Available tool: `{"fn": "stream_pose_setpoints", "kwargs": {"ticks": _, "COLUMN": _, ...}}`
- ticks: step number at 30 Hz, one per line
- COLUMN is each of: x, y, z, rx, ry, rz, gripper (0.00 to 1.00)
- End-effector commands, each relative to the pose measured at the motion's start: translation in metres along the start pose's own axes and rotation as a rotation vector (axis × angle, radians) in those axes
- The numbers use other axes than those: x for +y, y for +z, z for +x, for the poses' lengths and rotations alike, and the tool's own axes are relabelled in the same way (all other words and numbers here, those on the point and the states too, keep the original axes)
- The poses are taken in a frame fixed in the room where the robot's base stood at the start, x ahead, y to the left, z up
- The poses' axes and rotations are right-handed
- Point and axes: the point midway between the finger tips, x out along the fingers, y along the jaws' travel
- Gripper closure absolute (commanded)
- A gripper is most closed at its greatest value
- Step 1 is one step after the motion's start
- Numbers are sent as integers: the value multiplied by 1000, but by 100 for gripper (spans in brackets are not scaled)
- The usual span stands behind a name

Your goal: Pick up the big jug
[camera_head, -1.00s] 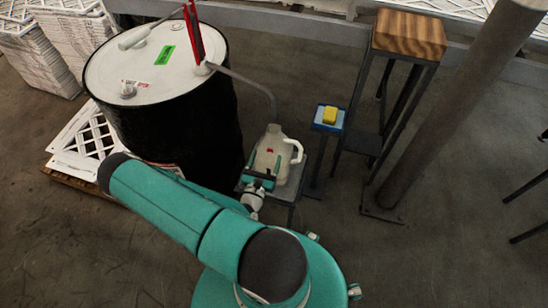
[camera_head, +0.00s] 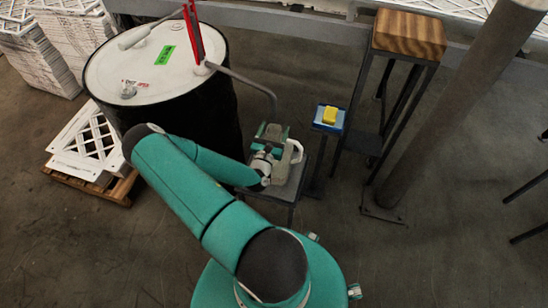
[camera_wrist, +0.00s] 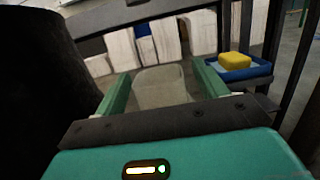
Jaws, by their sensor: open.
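The big jug is a pale, translucent jug (camera_head: 297,151) with a side handle, standing on a small dark stand (camera_head: 283,188) beside the drum. My gripper (camera_head: 271,131) is over the jug and hides most of it in the head view; the handle shows at its right. In the wrist view the pale jug (camera_wrist: 163,88) lies between the two green fingers of my gripper (camera_wrist: 162,90), one finger on each side. The fingers are apart, and I cannot tell whether either touches the jug.
A black drum (camera_head: 180,105) with a white lid and a bent spout pipe (camera_head: 245,80) stands close at left. A blue tray with a yellow sponge (camera_head: 329,116) is at right. A wood-topped stool (camera_head: 409,35) and a slanted post (camera_head: 450,105) stand farther right.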

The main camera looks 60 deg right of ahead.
Motion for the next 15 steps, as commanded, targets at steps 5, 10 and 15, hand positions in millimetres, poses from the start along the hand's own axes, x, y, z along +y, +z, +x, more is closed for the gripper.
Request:
{"fn": "stream_pose_setpoints", "kwargs": {"ticks": 5, "x": 0, "y": 0, "z": 0, "rx": 0, "ry": 0, "rz": 0, "gripper": 38}}
{"fn": "stream_pose_setpoints", "kwargs": {"ticks": 10, "x": 0, "y": 0, "z": -1, "rx": 0, "ry": 0, "rz": 0, "gripper": 71}}
{"fn": "stream_pose_setpoints", "kwargs": {"ticks": 15, "x": 0, "y": 0, "z": -1, "rx": 0, "ry": -1, "rz": 0, "gripper": 100}}
